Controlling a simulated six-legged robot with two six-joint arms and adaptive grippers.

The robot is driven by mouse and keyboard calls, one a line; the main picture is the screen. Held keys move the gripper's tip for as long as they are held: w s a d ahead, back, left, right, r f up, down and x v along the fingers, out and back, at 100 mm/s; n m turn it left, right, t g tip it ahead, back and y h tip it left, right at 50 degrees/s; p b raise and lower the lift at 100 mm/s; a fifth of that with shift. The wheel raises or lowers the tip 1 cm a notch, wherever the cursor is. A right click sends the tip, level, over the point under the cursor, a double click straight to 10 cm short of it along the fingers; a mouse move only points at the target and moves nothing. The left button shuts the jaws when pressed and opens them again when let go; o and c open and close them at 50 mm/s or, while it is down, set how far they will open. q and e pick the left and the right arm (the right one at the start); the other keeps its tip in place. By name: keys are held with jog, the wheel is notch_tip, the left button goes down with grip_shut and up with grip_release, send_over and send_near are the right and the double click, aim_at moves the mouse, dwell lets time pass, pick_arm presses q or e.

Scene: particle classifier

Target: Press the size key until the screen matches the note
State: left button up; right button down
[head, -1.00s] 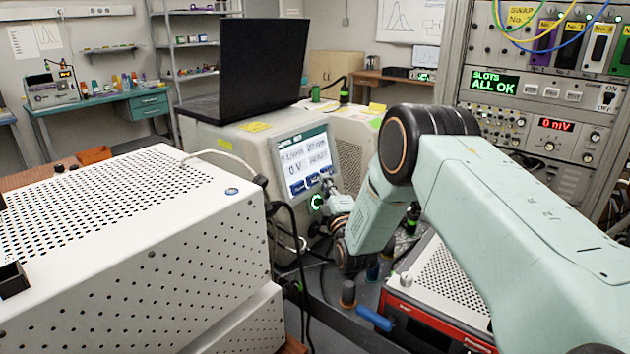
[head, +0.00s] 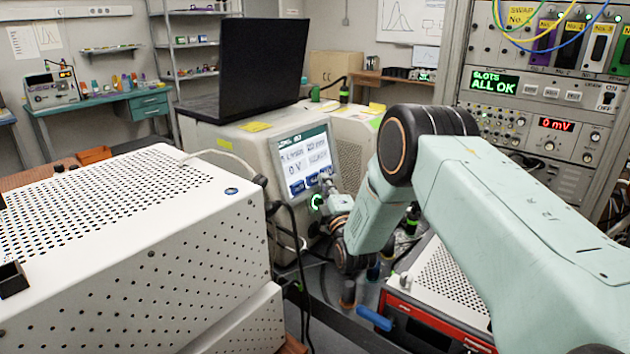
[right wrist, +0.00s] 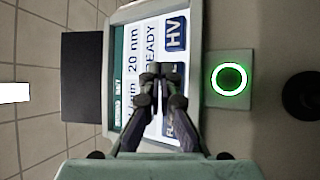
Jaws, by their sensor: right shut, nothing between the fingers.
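The classifier's screen (head: 306,160) faces me on the front of a beige cabinet; it also shows sideways in the right wrist view (right wrist: 135,60). There it reads "20 nm" and "READY", with a blue HV key (right wrist: 174,33) and another blue key (right wrist: 182,132), partly hidden. The head view shows "0 V". My right gripper (head: 327,184) is shut and empty at the screen's lower right. In the wrist view its fingertips (right wrist: 160,75) cover part of the key row; I cannot tell whether they touch. A yellow note (head: 256,126) lies on the cabinet; its writing is unreadable. My left gripper is out of view.
A green-lit ring button (right wrist: 229,79) sits beside the screen. A black laptop (head: 250,65) stands on the cabinet. A perforated white box (head: 190,240) fills the left foreground. A red-framed instrument (head: 425,315) sits below my right arm. A rack (head: 540,110) stands at the right.

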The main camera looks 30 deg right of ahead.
jog(key=shift+w+a+f, duration=0.1)
jog(key=shift+w+f, duration=0.05)
jog(key=shift+w, duration=0.15)
jog(key=shift+w+a+f+b, duration=0.15)
jog(key=shift+w+a+b, duration=0.2)
jog(key=shift+w+b, duration=0.55)
dwell(1.0)
jog(key=shift+s, duration=0.2)
jog(key=shift+s+d+r+p, duration=0.15)
jog(key=shift+s+d+p, duration=0.15)
jog(key=shift+s+p, duration=0.25)
jog(key=shift+s+d+r+p, duration=0.15)
jog(key=shift+s+d+p, duration=0.1)
jog(key=shift+s+p, duration=0.3)
